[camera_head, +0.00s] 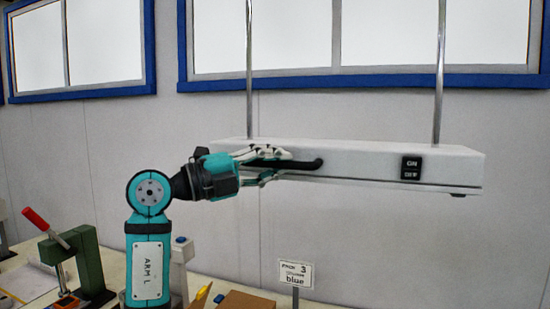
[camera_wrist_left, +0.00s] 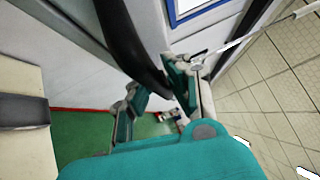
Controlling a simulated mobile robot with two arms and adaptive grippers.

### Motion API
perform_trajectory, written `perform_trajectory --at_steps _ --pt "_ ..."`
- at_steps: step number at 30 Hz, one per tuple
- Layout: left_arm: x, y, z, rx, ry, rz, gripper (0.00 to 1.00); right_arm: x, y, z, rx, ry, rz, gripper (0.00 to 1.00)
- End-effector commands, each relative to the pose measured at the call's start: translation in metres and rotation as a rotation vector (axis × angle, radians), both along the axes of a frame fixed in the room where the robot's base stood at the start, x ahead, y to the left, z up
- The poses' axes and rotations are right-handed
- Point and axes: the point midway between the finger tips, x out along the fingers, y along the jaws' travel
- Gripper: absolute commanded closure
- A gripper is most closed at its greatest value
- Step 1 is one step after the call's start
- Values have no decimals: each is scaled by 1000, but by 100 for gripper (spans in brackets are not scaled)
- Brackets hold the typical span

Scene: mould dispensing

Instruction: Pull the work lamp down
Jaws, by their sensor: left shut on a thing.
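The work lamp (camera_head: 365,165) is a long white box hanging level from two metal rods (camera_head: 439,75) in the head view. A black handle (camera_head: 308,166) runs along its front face, left of the middle. My left gripper (camera_head: 268,164) is shut on this handle near its left part. In the left wrist view the handle (camera_wrist_left: 125,45) is a thick dark bar running down to the fingers of the left gripper (camera_wrist_left: 155,90). The fingers hide part of the handle. My right gripper is not in view.
A black ON/OFF switch (camera_head: 411,168) is at the lamp's right. Blue-framed windows (camera_head: 390,82) are behind. The space under the lamp's right half looks clear.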

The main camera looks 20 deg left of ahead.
Motion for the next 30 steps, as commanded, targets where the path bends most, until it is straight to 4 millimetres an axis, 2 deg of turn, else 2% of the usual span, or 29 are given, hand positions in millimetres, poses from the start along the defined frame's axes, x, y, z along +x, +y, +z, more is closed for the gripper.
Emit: perform_trajectory --at_steps 1,5,12,18,24,30 --pt "1 0 -26 11 10 0 100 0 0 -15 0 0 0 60" --pt "1 0 -66 13 11 0 100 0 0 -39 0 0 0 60" --pt "1 -1 -150 13 13 -1 100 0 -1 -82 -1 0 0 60" --pt "0 -1 -210 13 13 -3 100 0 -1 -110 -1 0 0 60" --pt "0 -1 -253 11 12 -4 100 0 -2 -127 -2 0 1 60" --pt "0 -1 -275 11 8 -2 100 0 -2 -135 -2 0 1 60"
